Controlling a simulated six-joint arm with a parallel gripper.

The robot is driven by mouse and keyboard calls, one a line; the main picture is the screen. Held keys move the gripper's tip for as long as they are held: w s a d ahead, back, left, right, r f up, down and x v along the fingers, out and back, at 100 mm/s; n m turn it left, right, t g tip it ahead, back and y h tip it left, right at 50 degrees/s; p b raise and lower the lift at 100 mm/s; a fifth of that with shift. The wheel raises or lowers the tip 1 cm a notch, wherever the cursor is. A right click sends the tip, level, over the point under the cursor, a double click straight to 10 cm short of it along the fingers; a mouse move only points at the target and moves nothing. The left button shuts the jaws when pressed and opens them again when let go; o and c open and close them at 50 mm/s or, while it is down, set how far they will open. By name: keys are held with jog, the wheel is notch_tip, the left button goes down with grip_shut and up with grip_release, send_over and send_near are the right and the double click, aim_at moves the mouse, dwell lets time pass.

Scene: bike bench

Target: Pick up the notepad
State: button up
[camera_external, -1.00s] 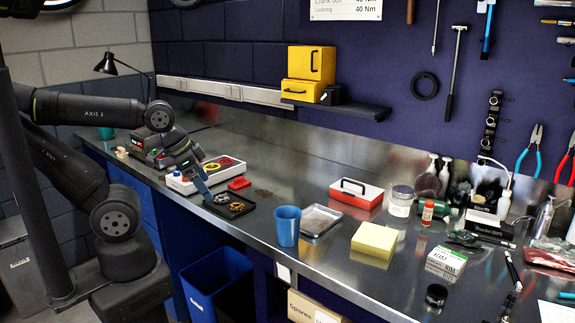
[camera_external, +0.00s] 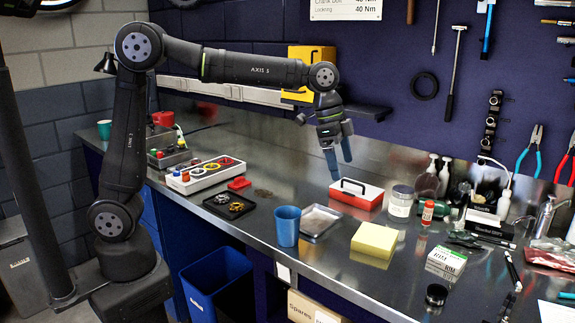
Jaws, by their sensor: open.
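The notepad looks to be the thick pale-yellow block (camera_external: 374,239) lying flat on the metal bench, right of the small metal tray. Nothing covers it. My gripper (camera_external: 340,168) is open and empty, with its blue fingers pointing down. In the picture it is above and left of the notepad, just above the red-and-white box with a black handle (camera_external: 358,193). It is clearly apart from the notepad.
A blue cup (camera_external: 286,226) and a metal tray (camera_external: 320,220) stand left of the notepad. A glass jar (camera_external: 401,201), a red-labelled bottle (camera_external: 427,213) and RIM boxes (camera_external: 446,262) stand to its right.

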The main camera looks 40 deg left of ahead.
jog(key=w+d+f+m, duration=0.1)
jog(key=w+d+f, duration=0.1)
jog(key=d, duration=0.3)
send_near(375, 235)
jog(key=x, duration=0.9)
jog(key=shift+d+f, duration=0.1)
jog(key=shift+f, duration=0.05)
jog(key=c, duration=0.8)
jog(key=shift+c, duration=0.2)
jog(key=shift+r, duration=0.2)
